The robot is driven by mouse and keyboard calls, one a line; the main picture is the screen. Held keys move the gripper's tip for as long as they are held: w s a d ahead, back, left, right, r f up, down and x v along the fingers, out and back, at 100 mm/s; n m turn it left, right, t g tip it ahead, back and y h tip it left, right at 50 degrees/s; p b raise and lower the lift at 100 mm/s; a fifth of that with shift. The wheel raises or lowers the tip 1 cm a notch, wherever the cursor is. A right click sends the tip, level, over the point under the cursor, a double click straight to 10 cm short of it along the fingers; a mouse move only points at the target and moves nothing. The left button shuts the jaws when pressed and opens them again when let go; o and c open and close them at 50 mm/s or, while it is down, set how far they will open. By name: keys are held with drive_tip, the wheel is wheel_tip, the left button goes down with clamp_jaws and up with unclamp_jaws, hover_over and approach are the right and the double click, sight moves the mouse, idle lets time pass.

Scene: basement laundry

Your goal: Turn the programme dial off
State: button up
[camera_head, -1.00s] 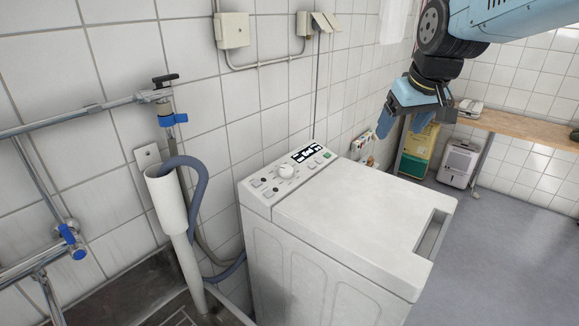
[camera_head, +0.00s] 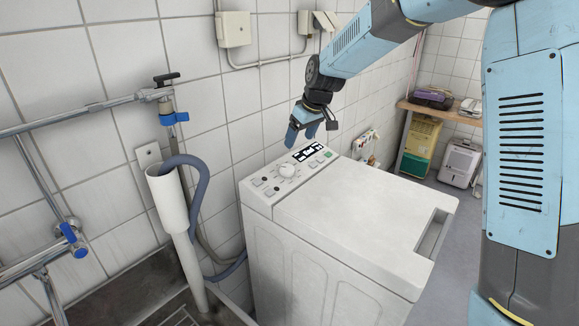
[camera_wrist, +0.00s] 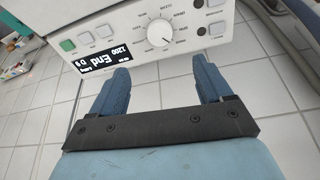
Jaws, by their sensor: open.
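The programme dial (camera_head: 287,171) is a round white knob on the control panel (camera_head: 262,188) at the back of the white top-loading washing machine (camera_head: 350,225). In the wrist view the dial (camera_wrist: 160,33) has printed labels around it and sits ahead of the fingers, a little right of the display. The display (camera_wrist: 98,62) is lit and reads "End" and "1200", upside down. My gripper (camera_head: 300,138) is open and empty, above and behind the panel in the head view. Its two blue fingers (camera_wrist: 162,85) are apart from the dial.
A white drain pipe (camera_head: 170,205) with a grey hose and a wall tap (camera_head: 170,105) stand left of the machine. A wooden bench (camera_head: 440,112) is at the back right. The machine's lid is clear.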

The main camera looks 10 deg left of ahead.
sight(288, 168)
drive_tip(key=x, duration=1.3)
drive_tip(key=shift+w+a+f, duration=0.1)
drive_tip(key=shift+w+f, duration=0.05)
drive_tip(key=shift+f, duration=0.2)
drive_tip(key=c, duration=1)
